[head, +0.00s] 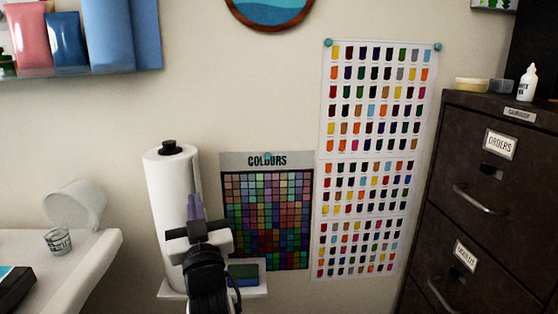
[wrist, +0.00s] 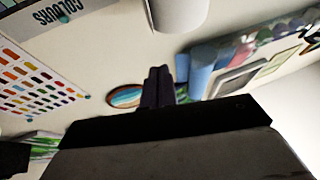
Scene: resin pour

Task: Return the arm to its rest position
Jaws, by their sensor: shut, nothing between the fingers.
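My gripper (head: 195,207) shows in the lower middle of the head view. It points up, with its two purple-grey fingers together and nothing between them. It stands in front of a paper towel roll (head: 168,190), which it partly hides. In the wrist view the closed fingers of my gripper (wrist: 158,88) show against the wall. The arm below it is dark and runs down to the bottom edge of the head view.
A small wall shelf (head: 172,291) holds the roll and a green sponge (head: 244,273). A white table (head: 95,265) with a small cup (head: 57,241) is at left. A dark filing cabinet (head: 480,240) stands at right. A blue-edged shelf (head: 100,72) hangs upper left.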

